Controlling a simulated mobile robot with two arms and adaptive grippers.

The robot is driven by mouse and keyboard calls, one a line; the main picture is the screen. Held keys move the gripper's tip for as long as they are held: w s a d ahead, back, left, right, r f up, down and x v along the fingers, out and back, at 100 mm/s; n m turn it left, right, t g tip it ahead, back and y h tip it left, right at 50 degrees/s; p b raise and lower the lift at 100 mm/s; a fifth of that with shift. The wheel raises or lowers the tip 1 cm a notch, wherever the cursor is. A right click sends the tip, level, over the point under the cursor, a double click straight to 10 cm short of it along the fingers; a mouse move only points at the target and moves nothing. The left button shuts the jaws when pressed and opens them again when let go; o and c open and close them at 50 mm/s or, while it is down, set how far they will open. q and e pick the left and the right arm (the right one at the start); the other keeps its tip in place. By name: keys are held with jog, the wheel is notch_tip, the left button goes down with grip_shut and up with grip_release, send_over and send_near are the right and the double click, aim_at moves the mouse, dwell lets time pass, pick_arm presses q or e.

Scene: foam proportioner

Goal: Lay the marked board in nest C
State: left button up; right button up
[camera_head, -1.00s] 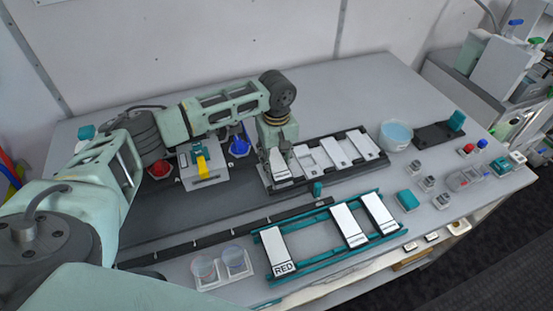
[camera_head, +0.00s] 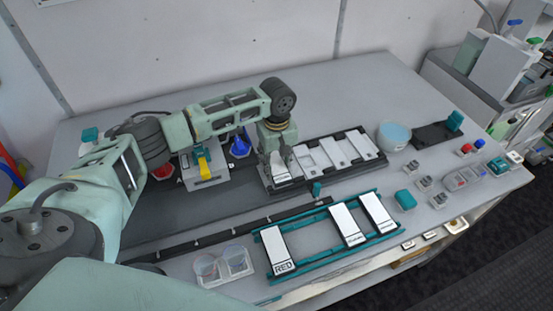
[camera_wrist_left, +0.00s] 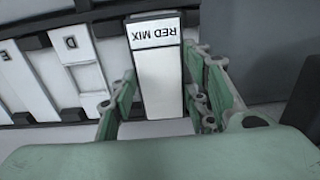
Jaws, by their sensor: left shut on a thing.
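My left gripper (camera_head: 277,163) is over the left end of the black rack (camera_head: 385,157), pointing down. It is shut on a white board (camera_wrist_left: 160,80) labelled RED MIX, which lies between its fingers in the left wrist view. In the head view the board's lower end (camera_head: 281,181) shows under the gripper. The board lies over the rack position beside the one lettered D (camera_wrist_left: 72,42). The letter under it is hidden, and I cannot tell whether the board is fully seated. My right gripper is not in view.
A teal frame (camera_head: 302,264) in front carries several white boards, one marked RED (camera_head: 283,267). A grey block with a yellow strip (camera_head: 204,165) stands beneath my left arm. A bowl of blue liquid (camera_head: 394,135) is at right.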

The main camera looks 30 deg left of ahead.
pick_arm(q)
jog(key=o, duration=1.2)
jog(key=shift+o, duration=0.6)
jog(key=o, duration=0.3)
jog(key=shift+r, duration=0.1)
notch_tip(320, 180, up, 3)
jog(key=p, duration=0.3)
notch_tip(320, 180, up, 2)
jog(key=shift+w+r+p, duration=0.1)
jog(key=shift+p, duration=1.15)
jog(key=shift+r, duration=1.25)
